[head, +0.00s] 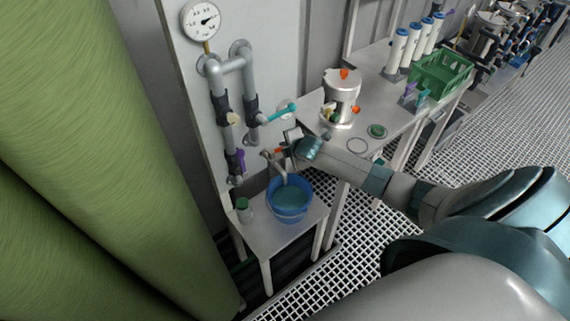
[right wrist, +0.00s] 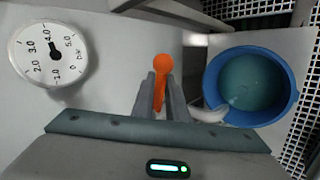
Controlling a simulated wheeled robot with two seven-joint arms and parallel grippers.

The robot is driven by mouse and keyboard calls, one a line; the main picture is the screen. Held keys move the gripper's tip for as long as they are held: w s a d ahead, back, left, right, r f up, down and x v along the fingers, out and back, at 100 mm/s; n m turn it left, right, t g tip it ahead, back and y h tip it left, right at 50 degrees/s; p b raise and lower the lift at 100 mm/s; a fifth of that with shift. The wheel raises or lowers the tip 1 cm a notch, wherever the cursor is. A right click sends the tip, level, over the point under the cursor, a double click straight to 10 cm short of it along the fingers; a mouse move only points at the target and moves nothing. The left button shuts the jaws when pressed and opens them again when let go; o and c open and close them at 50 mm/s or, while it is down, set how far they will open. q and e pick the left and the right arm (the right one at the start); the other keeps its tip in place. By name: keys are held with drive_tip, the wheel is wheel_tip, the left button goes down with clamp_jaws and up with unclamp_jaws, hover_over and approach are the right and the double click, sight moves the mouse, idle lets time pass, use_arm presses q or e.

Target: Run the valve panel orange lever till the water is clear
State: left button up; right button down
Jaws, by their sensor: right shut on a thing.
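My right gripper (head: 288,147) is at the valve panel (head: 272,90), its fingers shut around the orange lever (head: 278,151). In the right wrist view the orange lever (right wrist: 161,68) stands out between the two fingertips of the gripper (right wrist: 161,92). A grey spout (head: 280,173) curves down over a blue bucket (head: 290,214). The water (head: 288,197) in the bucket looks blue-green; it also shows in the right wrist view (right wrist: 248,84). I cannot tell whether water is running from the spout. My left gripper is out of view.
The panel also carries a gauge (head: 201,19), a teal lever (head: 284,112) and a purple lever (head: 239,161). A green-capped bottle (head: 243,210) stands beside the bucket. A metal vessel (head: 342,98) and a green crate (head: 440,73) stand on the right bench. A large green cylinder (head: 95,150) blocks the left.

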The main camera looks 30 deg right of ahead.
drive_tip(key=w+n+y+b, duration=0.1)
drive_tip(key=n+y+b, duration=0.1)
drive_tip(key=n, duration=0.1)
drive_tip(key=shift+w+r+n+y+b, duration=0.2)
drive_tip(key=shift+w+n+y+b, duration=0.1)
drive_tip(key=shift+w+y, duration=0.1)
drive_tip(key=c, duration=1.7)
unclamp_jaws()
drive_tip(key=shift+c, duration=0.2)
drive_tip(key=shift+w+f, duration=0.1)
drive_tip(key=shift+f, duration=0.1)
